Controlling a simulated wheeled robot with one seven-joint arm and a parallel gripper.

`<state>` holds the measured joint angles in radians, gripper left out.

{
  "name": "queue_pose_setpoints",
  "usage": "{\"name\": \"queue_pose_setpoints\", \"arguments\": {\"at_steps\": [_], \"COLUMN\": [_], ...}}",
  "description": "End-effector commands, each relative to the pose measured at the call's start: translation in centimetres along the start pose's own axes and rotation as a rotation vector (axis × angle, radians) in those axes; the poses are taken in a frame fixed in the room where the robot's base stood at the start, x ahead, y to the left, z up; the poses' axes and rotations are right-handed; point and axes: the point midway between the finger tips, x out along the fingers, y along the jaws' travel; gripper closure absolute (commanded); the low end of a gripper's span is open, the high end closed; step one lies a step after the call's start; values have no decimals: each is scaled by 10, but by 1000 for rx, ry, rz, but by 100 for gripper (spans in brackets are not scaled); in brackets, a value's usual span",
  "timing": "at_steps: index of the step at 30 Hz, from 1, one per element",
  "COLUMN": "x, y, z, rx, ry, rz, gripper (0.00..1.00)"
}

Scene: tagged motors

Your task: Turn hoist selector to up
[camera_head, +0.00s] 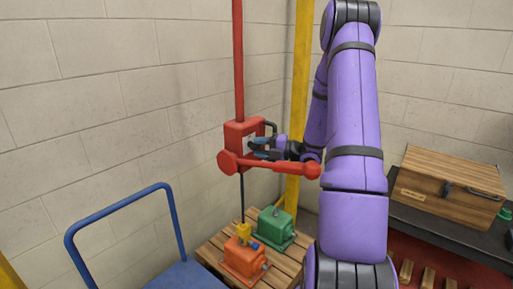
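The red hoist box (236,131) hangs at the lower end of a red vertical post, left of my arm. A dark, bent handle-like part (270,125) stands out at its right side; I cannot tell for sure that it is the selector. My gripper (260,148) is at the box's right front, with two bluish fingertips apart, one above the other. It looks open. I cannot tell whether the fingers touch the box or have anything between them. A red bar (285,168) with rounded ends runs across just below the gripper and hides part of the view.
A thin dark line runs from the box down to a yellow hook (243,231) at an orange motor (244,262). A green motor (275,226) stands beside it on a wooden pallet (212,252). A blue cart (186,275) is at left, a wooden chest (450,184) at right.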

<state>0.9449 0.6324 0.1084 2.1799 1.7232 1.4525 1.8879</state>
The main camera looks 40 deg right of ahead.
Motion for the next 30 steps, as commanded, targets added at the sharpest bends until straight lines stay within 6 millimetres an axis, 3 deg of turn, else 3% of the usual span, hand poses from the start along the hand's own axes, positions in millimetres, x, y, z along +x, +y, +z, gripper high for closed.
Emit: {"name": "queue_pose_setpoints", "arguments": {"at_steps": [4,13,14,19,30], "x": [10,12,12,12,12], "y": [0,0,0,0,0], "z": [0,0,0,0,0], "rx": [0,0,0,0,-46], "ry": [1,0,0,0,1], "rz": [0,0,0,0,-20], "gripper": [61,61,63,100,100]}}
